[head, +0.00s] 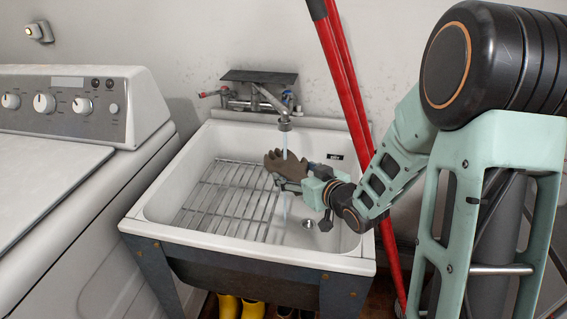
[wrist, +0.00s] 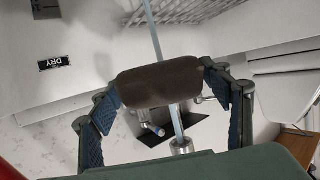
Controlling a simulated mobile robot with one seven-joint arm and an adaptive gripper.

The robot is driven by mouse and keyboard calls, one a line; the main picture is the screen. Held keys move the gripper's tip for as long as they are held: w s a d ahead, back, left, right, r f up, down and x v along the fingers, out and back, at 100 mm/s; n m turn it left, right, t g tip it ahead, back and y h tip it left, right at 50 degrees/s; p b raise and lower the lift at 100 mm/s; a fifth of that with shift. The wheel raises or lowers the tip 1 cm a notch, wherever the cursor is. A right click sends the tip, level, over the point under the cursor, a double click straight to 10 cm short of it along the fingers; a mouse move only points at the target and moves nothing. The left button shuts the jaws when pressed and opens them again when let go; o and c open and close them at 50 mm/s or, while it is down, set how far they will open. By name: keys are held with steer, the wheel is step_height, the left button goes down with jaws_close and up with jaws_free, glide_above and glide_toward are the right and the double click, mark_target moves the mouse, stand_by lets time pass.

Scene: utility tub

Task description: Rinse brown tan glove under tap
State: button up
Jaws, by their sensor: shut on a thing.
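The brown tan glove (head: 277,161) is held over the utility tub (head: 133,215), under the tap (head: 284,122). My gripper (head: 284,176) is shut on the glove, and its fingers press on both sides of the glove (wrist: 160,82) in the wrist view. The tap is running. A thin blue stream of water (head: 285,142) comes down at the glove and shows again below it. In the wrist view the stream (wrist: 175,120) runs from the spout (wrist: 181,147) to the glove. I cannot tell how wet the glove is.
A wire rack (head: 222,195) covers the tub's left part; the drain (head: 307,224) is at the right. Red poles (head: 345,75) lean right of the tap. A white washer (head: 75,140) stands left; yellow boots (head: 240,306) below.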

steer(key=s+d, duration=0.2)
steer(key=s, duration=0.1)
steer(key=s+d, duration=0.1)
steer(key=s, duration=0.1)
steer(key=shift+s, duration=0.15)
steer(key=shift+s+f+b, duration=0.15)
steer(key=shift+b, duration=0.35)
steer(key=shift+s+b, duration=0.1)
steer(key=shift+b, duration=0.85)
steer(key=shift+s+d+b, duration=0.15)
steer(key=shift+s+b, duration=0.15)
steer(key=shift+b, duration=0.95)
steer(key=shift+s+b, duration=0.1)
steer(key=shift+b, duration=0.3)
